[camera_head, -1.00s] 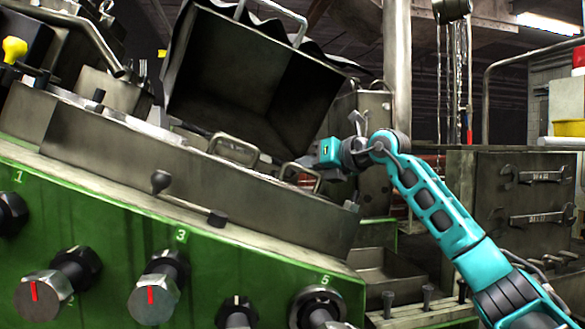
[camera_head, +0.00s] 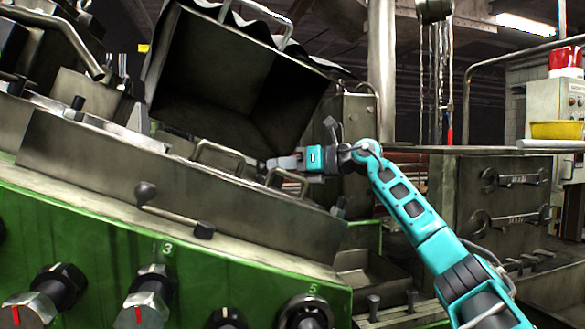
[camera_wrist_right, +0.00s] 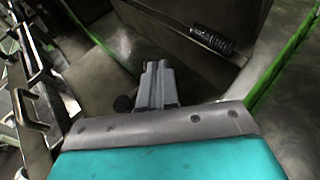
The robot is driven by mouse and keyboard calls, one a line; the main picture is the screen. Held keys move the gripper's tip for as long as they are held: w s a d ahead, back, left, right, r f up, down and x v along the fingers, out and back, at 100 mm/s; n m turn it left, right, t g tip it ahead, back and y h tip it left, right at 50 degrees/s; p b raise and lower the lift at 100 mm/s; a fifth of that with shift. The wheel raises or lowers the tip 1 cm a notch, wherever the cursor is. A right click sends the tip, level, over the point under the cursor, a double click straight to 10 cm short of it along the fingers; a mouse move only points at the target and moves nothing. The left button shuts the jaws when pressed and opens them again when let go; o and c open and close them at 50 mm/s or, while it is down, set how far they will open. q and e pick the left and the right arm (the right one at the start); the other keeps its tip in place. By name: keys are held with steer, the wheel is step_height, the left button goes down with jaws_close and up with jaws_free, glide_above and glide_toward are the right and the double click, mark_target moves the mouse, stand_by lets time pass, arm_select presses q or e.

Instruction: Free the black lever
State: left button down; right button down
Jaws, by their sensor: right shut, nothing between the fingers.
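The black lever (camera_head: 172,212) is on the slanted front of the machine in the head view. Its round knob is at the upper left end and its dark pivot block at the lower right. My right gripper (camera_head: 270,163) is shut and empty, up and right of the lever. Its fingers point left, near the metal handle (camera_head: 288,180) on the machine top, clearly apart from the lever. In the right wrist view the closed fingers (camera_wrist_right: 157,68) hold nothing. A dark round knob (camera_wrist_right: 122,103) shows beside them; I cannot tell whether it is the lever's. My left gripper is not in view.
An open metal hood (camera_head: 235,80) hangs over the machine top, just above my right gripper. Another handle (camera_head: 220,155) stands left of the fingers. Several control knobs (camera_head: 150,300) stick out of the green front (camera_head: 110,235). A cabinet with wrenches (camera_head: 500,195) stands at the right.

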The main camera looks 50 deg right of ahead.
stand_by(0.6)
